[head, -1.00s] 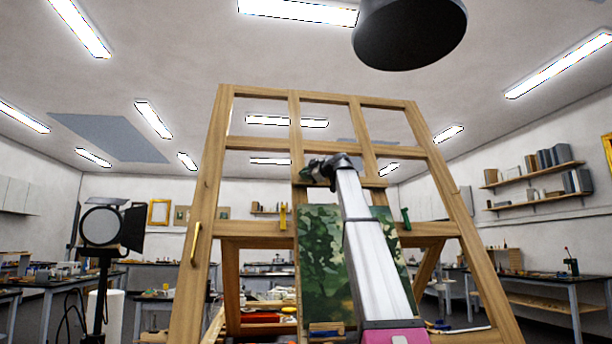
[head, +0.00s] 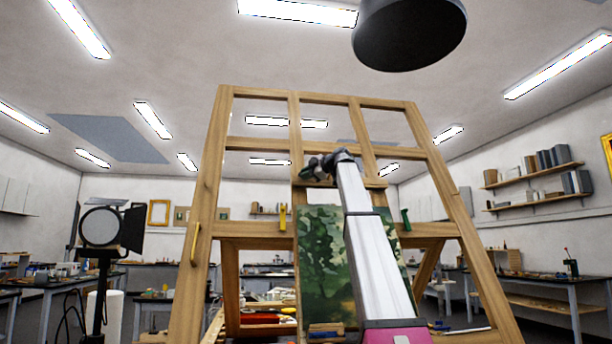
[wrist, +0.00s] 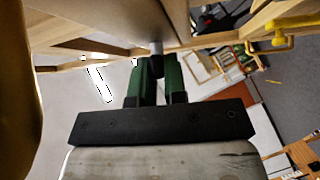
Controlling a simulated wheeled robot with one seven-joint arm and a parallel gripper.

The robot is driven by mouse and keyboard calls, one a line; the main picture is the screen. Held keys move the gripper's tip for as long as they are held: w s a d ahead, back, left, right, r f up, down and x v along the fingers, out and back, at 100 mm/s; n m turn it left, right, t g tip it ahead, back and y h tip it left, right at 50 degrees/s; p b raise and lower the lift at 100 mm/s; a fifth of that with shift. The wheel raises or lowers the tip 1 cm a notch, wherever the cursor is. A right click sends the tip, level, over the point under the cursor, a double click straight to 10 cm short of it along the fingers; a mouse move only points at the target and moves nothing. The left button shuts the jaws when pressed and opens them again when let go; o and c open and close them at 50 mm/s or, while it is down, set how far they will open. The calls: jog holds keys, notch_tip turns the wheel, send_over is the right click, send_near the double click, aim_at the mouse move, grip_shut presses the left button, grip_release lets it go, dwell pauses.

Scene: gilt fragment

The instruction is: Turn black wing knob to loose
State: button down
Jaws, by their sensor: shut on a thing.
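The wooden easel (head: 228,160) stands in front of me with a green landscape painting (head: 322,262) on it. My gripper (head: 310,172) is up at the short upper crossbar, in front of the middle posts. In the wrist view its two green fingers (wrist: 157,72) are shut on the black wing knob (wrist: 157,64), which shows only as a dark piece between the tips. A grey round shaft end (wrist: 156,47) sits between the knob and the wood. The knob's wings are mostly hidden by the fingers, so I cannot tell its angle.
A yellow clamp (head: 283,217) and a green clamp (head: 406,220) sit on the easel's crossbar. A yellow handle (head: 195,243) is on the left post. A studio lamp (head: 100,226) stands at left. A dark round hood (head: 409,32) hangs overhead.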

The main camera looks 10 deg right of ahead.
jog(key=c, duration=1.2)
grip_release()
jog(key=shift+w+d, duration=0.1)
jog(key=v, duration=1)
jog(key=shift+s+d+r, duration=0.1)
jog(key=shift+s+d, duration=0.15)
jog(key=shift+s, duration=0.05)
